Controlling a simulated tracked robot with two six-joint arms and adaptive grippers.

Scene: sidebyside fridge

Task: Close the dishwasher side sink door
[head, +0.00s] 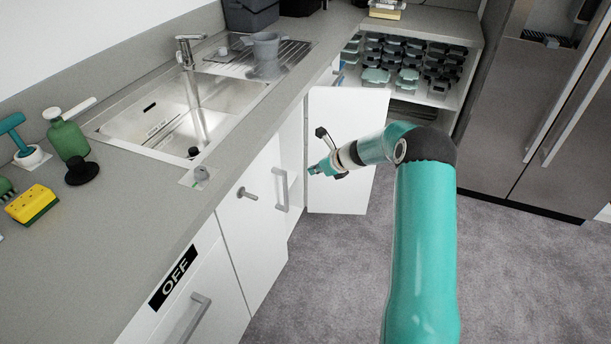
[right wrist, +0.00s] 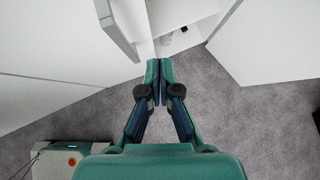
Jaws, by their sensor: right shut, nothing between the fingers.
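The white sink door on the dishwasher side (head: 251,230) stands next to the dishwasher front (head: 208,275). It looks shut or nearly shut; I cannot tell if a small gap remains. Its vertical bar handle (head: 281,190) is at its right edge. The other sink door (head: 345,110) stands wide open, sticking out from the cabinet. My right gripper (head: 314,169) is shut and empty, in front of the open door and right of the handle. In the right wrist view, the shut fingertips (right wrist: 159,70) point toward the cabinet opening, with the handle (right wrist: 119,25) to their upper left.
The counter (head: 120,220) holds the sink (head: 165,115), a green bottle (head: 67,135) and a yellow sponge (head: 32,204). Shelves of containers (head: 410,70) and a steel fridge (head: 530,110) stand at the back right. Grey floor (head: 500,270) is clear on the right.

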